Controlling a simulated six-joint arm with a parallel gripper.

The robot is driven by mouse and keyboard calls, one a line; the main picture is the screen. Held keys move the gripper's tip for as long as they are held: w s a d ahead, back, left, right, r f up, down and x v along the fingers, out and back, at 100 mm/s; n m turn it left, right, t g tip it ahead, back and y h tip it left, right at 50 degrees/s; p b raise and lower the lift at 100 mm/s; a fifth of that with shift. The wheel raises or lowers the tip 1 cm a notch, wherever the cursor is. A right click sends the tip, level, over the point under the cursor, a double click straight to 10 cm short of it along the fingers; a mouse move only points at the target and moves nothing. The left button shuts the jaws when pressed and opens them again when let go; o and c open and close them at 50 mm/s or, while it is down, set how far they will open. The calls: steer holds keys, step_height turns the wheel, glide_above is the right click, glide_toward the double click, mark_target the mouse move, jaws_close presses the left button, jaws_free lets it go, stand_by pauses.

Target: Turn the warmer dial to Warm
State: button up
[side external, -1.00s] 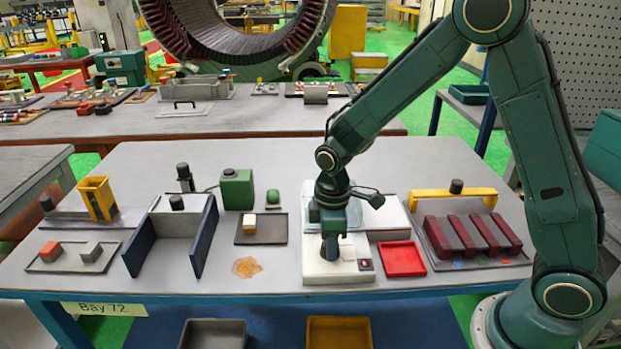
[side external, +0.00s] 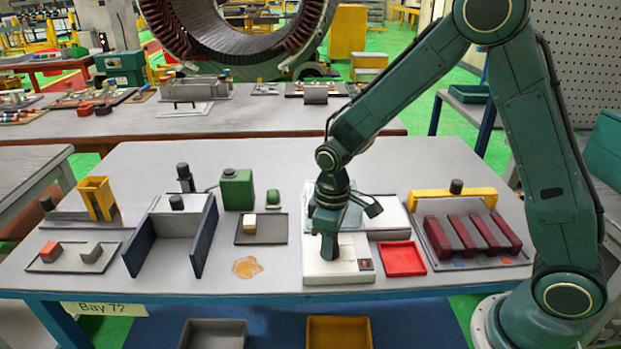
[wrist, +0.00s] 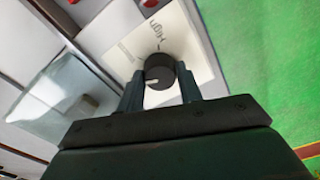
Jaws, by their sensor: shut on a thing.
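The warmer (side external: 340,278) is a white box near the front of the table, with a clear glass lid behind its front panel. In the wrist view its dial (wrist: 159,62) is a round black knob with a white mark on the side towards my gripper. The panel (wrist: 185,35) reads "High" beyond the knob; fainter lettering to the left is not legible. My gripper (wrist: 160,82) is shut on the dial, one finger on each side. In the side view my gripper (side external: 330,252) points down at the front panel and hides the dial.
A red tray (side external: 402,259) stands just right of the warmer, with a rack of dark red bars (side external: 470,235) beyond it. A small dark tray (side external: 261,238) and an amber patch (side external: 247,267) lie to the left. The table front between them is clear.

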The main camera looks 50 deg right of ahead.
steer(key=m, duration=0.3)
steer(key=shift+m, duration=2.4)
steer(key=o, duration=1)
steer(key=shift+r, duration=0.1)
step_height(320, 180, up, 14)
steer(key=shift+f, duration=0.15)
